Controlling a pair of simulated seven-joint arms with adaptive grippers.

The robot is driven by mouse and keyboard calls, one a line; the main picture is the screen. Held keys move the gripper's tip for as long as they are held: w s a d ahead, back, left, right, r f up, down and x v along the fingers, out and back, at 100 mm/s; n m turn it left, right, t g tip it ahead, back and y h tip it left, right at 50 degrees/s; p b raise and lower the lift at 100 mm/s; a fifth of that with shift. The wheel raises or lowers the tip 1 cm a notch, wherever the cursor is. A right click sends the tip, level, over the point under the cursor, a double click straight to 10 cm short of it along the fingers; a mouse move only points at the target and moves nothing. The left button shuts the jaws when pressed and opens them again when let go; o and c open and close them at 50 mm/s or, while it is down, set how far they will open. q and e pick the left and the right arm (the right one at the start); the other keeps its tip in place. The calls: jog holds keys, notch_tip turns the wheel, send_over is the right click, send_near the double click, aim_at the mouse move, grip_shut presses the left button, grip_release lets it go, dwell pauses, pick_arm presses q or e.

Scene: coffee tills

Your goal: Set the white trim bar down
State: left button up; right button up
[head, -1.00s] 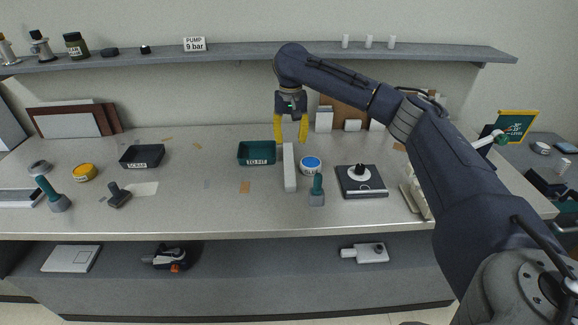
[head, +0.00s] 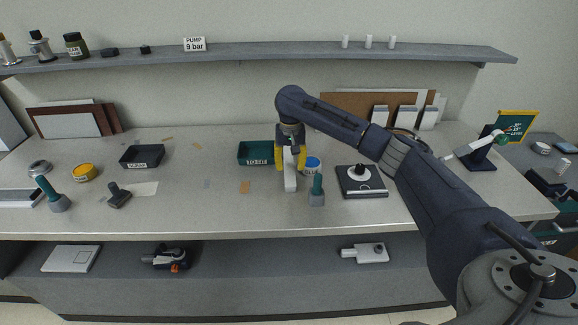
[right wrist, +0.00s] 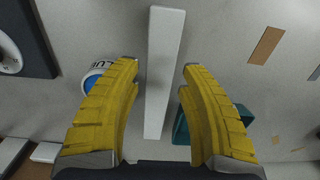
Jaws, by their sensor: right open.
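The white trim bar (head: 290,180) lies on the grey bench top between the teal TO-FIT tray and the blue-lidded tub. It also shows in the right wrist view (right wrist: 164,70), running lengthwise between my fingers. My right gripper (head: 290,168) is over the bar's far part, pointing down. Its yellow fingers (right wrist: 160,75) are open, one on each side of the bar, with a gap on both sides. The gripper hides part of the bar in the head view. My left gripper is in neither view.
The teal TO-FIT tray (head: 254,153) is close to the left of the gripper. The blue-lidded tub (head: 313,164) and a teal-handled tool (head: 317,190) stand close to the right. A black scale-like device (head: 362,182) sits further right. The bench left of the bar's near end is fairly clear.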

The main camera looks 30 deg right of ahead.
aim_at(290, 172)
jog(key=shift+w+f, duration=0.15)
jog(key=shift+f, duration=2.15)
grip_shut()
jog(key=shift+r, duration=0.1)
